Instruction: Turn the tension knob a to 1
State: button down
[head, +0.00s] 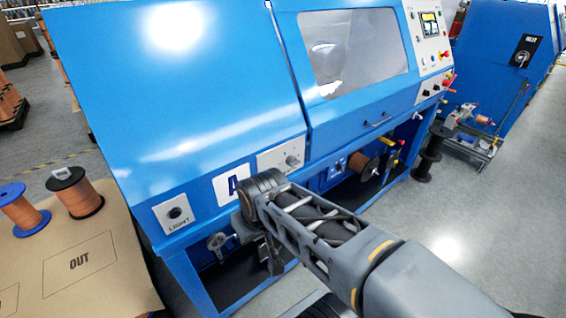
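A grey knob (292,161) sits on a light plate on the front of the blue machine, just right of a white label with a large letter A (232,184). The plate's markings are too small to read. My arm reaches in from the lower right and covers part of the label and the area below the plate. My gripper (272,262) seems to hang at the arm's far end, below the label and apart from the knob; its fingers are mostly hidden and dark.
A LIGHT switch (175,213) is left of the label. Wire spools (75,192) stand on a table with an OUT square (80,264) at left. Beneath the machine are a crank (217,243) and a copper spool (362,167).

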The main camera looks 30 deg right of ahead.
aim_at(291, 161)
jog(key=z, duration=1.1)
jog(key=k, duration=0.55)
jog(key=u, duration=0.5)
jog(key=i, duration=0.45)
jog(key=z, duration=0.05)
